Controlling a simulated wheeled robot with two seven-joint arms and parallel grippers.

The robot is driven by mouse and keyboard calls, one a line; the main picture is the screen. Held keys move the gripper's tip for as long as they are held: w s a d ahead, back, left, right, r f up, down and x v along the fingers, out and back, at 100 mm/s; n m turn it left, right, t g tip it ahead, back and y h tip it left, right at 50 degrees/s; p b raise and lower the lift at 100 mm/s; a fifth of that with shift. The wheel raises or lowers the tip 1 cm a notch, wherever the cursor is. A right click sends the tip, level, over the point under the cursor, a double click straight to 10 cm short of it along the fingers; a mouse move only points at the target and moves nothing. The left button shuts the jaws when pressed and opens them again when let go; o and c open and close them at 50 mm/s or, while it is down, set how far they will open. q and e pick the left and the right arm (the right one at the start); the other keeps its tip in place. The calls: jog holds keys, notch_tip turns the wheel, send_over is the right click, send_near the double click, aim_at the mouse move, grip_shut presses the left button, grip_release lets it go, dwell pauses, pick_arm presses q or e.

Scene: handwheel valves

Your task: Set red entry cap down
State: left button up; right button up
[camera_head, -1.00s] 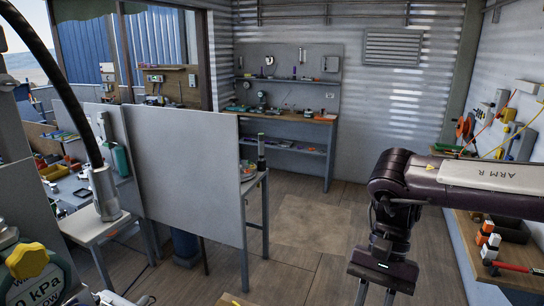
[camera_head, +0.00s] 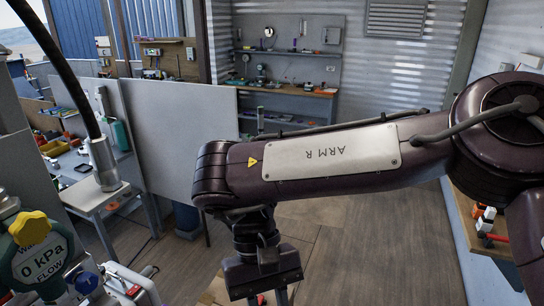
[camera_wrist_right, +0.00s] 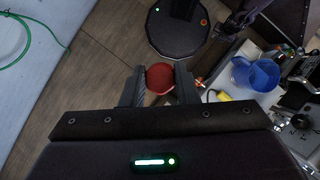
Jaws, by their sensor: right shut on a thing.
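The red entry cap (camera_wrist_right: 160,77) is a round red disc between the fingers of my right gripper (camera_wrist_right: 160,88) in the right wrist view. The fingers are shut on it from both sides, and it is held above the wooden floor. In the head view my right gripper (camera_head: 266,298) points down at the bottom edge, its fingertips partly cut off. The cap cannot be made out clearly there. My left gripper is not in view.
A 0 kPa flow gauge (camera_head: 40,262) with a yellow knob stands at the lower left. A white panel (camera_head: 180,140) stands behind my right forearm. In the wrist view, a blue container (camera_wrist_right: 255,75) sits right of the gripper and a green cable (camera_wrist_right: 30,52) lies left.

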jog(key=shift+s+a+f+n+h, duration=0.25)
jog(key=shift+s+f+n+h, duration=0.05)
jog(key=shift+s+f+n, duration=0.45)
jog(key=shift+s+d+f+n+t+h, duration=0.1)
jog(key=shift+d+f+n+t+h, duration=0.35)
jog(key=shift+d+f, duration=0.6)
jog(key=w+d+r, duration=0.2)
jog(key=w+d, duration=0.2)
jog(key=d, duration=0.5)
jog(key=w+d+r, duration=0.2)
jog(key=w+d, duration=0.2)
jog(key=d, duration=0.5)
notch_tip(320, 180, down, 15)
jog(key=b, duration=1.4)
jog(key=shift+a+f+m+y+b, duration=0.15)
jog(key=shift+a+m+y+b, duration=0.05)
jog(key=shift+m+y+b, duration=0.15)
jog(key=shift+s+g, duration=0.1)
jog(key=shift+g, duration=0.15)
